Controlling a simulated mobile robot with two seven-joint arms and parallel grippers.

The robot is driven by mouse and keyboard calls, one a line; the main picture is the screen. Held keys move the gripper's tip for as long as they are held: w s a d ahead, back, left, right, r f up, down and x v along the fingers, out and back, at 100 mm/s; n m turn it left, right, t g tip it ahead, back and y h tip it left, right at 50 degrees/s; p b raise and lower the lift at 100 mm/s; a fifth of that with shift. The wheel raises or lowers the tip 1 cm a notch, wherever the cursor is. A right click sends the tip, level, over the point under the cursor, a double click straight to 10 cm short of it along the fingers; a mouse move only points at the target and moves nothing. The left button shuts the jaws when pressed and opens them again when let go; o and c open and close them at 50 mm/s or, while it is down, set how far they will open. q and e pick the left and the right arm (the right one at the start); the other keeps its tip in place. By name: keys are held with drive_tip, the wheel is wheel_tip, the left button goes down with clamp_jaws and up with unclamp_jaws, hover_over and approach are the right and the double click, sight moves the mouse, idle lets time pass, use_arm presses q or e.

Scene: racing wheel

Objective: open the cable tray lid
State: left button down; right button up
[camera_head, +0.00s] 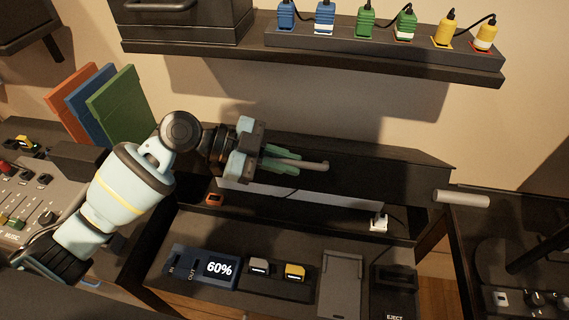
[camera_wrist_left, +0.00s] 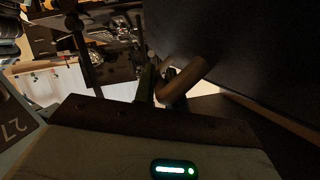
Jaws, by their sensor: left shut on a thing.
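The cable tray lid (camera_head: 390,170) is a long dark panel at the back of the desk in the head view. It stands raised, with the tray's inside showing below it. My left gripper (camera_head: 283,160) is at the lid's left part, its green fingers shut on a pale bar-like handle (camera_head: 315,165). In the left wrist view the handle (camera_wrist_left: 185,82) is a brownish cylinder at the fingers (camera_wrist_left: 155,82), which are dark and partly hidden. The left part of the lid is hidden behind the gripper. My right gripper is in neither view.
The open tray holds a white plug (camera_head: 378,223) and a small orange item (camera_head: 214,199). A grey cylinder (camera_head: 461,198) sticks out at right. A shelf (camera_head: 330,65) with coloured plugs hangs above. Upright folders (camera_head: 120,108) stand left; a 60% display (camera_head: 219,269) is in front.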

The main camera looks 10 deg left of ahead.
use_arm(q)
drive_tip(key=c, duration=1.5)
unclamp_jaws()
drive_tip(key=shift+o, duration=0.2)
drive_tip(key=v, duration=0.7)
drive_tip(key=shift+a+r, duration=0.2)
drive_tip(key=shift+a, duration=0.2)
